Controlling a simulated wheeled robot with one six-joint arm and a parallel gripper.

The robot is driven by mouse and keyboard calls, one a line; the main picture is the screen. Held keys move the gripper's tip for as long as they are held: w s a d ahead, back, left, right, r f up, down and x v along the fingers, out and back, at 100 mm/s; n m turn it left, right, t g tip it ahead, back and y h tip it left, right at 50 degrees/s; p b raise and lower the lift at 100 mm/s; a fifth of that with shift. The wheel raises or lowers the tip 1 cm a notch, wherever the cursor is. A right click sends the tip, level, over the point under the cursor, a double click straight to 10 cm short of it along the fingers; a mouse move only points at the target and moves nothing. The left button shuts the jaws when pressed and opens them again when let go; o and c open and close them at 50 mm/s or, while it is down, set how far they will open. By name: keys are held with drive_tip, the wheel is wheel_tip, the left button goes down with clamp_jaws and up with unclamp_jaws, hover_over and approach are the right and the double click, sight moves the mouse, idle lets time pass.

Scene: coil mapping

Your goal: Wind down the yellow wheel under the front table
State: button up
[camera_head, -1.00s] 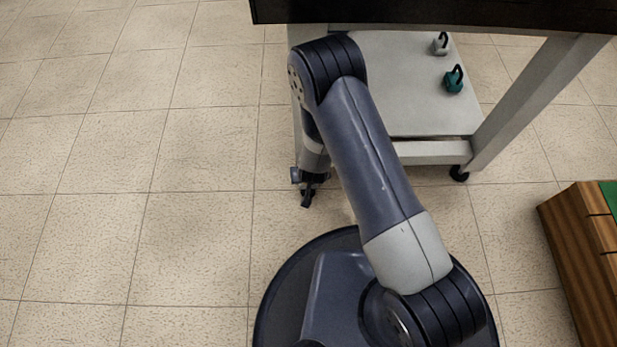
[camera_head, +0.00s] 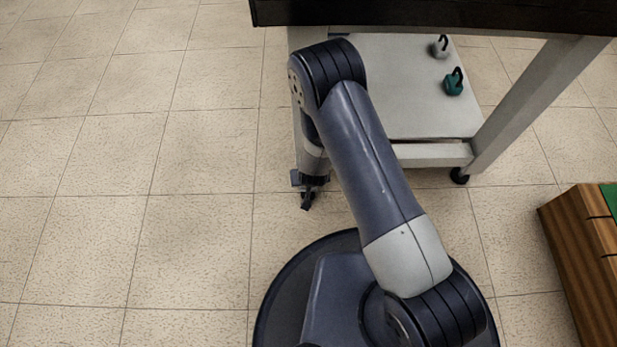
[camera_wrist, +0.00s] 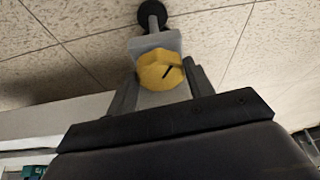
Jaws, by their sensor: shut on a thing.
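The yellow wheel (camera_wrist: 160,71) is a faceted knob with a dark slot-like mark, in the middle of the wrist view. It sits in front of a pale grey table leg. My gripper (camera_wrist: 160,84) has one finger on each side of the wheel and is shut on it. In the head view my gripper (camera_head: 307,200) is low beside the left front leg of the table, and the wheel is hidden there. The front table (camera_head: 430,153) has a dark top and a pale lower shelf. A black foot (camera_wrist: 152,15) shows beyond the wheel.
A grey weight (camera_head: 440,47) and a teal weight (camera_head: 453,83), both with dark hooks, stand on the lower shelf. A black caster (camera_head: 459,176) is under the right leg. A wooden box (camera_head: 580,250) stands at the right. The tiled floor at left is clear.

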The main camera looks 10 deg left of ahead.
drive_tip(key=shift+r+p, duration=0.2)
drive_tip(key=shift+p, duration=0.6)
drive_tip(key=shift+r+m+h+p, duration=0.15)
drive_tip(key=shift+m+h+p, duration=0.15)
drive_tip(key=shift+m+p, duration=0.65)
drive_tip(key=m+p, duration=0.1)
drive_tip(key=p, duration=0.3)
drive_tip(key=shift+s+a+h, duration=0.1)
drive_tip(key=shift+a+h, duration=0.05)
drive_tip(key=shift+h, duration=0.15)
drive_tip(key=shift+a+f+m+h+p, duration=0.15)
drive_tip(key=shift+m+h+p, duration=0.25)
drive_tip(key=shift+m+p, duration=0.75)
drive_tip(key=shift+f+m+h+p, duration=0.15)
drive_tip(key=shift+m+h+p, duration=0.25)
drive_tip(key=shift+m, duration=0.7)
drive_tip(key=o, duration=1)
drive_tip(key=shift+a, duration=0.1)
drive_tip(key=shift+c, duration=0.2)
